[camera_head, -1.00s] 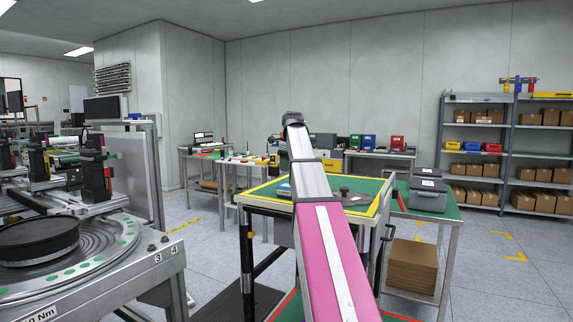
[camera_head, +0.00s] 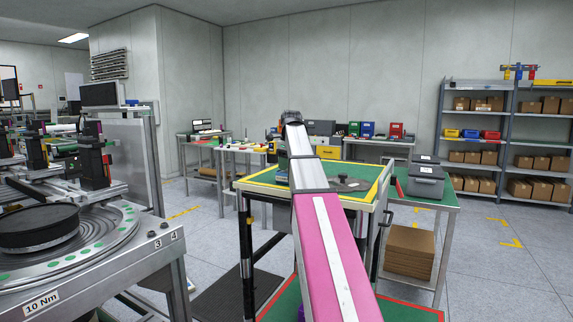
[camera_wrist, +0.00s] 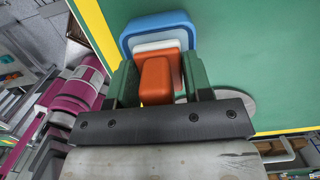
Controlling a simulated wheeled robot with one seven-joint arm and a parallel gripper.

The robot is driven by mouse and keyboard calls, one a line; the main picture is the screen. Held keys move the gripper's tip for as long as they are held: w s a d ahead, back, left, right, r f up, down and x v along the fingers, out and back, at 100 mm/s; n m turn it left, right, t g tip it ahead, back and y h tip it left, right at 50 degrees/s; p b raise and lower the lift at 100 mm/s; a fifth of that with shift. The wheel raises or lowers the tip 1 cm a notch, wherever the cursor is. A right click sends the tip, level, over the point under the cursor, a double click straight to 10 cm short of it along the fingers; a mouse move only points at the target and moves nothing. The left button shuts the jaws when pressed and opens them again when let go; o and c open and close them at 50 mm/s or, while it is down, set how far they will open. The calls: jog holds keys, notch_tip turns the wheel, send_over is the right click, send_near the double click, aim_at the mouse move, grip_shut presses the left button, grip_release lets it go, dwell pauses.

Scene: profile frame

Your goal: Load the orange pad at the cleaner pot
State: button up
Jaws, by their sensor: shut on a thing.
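The orange pad (camera_wrist: 157,80) shows in the wrist view as a block with a raised grip. The green fingers of my gripper (camera_wrist: 163,72) are shut on it, one on each side. The cleaner pot (camera_wrist: 155,27), a blue rounded tray with a pale inside, lies just beyond the pad on the green table top. The pad covers part of it, and I cannot tell whether the two touch. In the head view my arm hides the pad and most of the gripper, and a bit of blue (camera_head: 282,179) shows left of the arm.
The green table (camera_head: 262,188) has a yellow border. A grey disc (camera_wrist: 236,104) lies on it right of my gripper. A side table with a grey case (camera_head: 426,186) stands to the right. A rotary machine (camera_head: 60,240) fills the left.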

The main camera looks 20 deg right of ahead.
jog(key=shift+f, duration=0.6)
dwell(1.7)
jog(key=shift+r, duration=0.1)
jog(key=shift+r, duration=3.45)
jog(key=shift+s, duration=0.1)
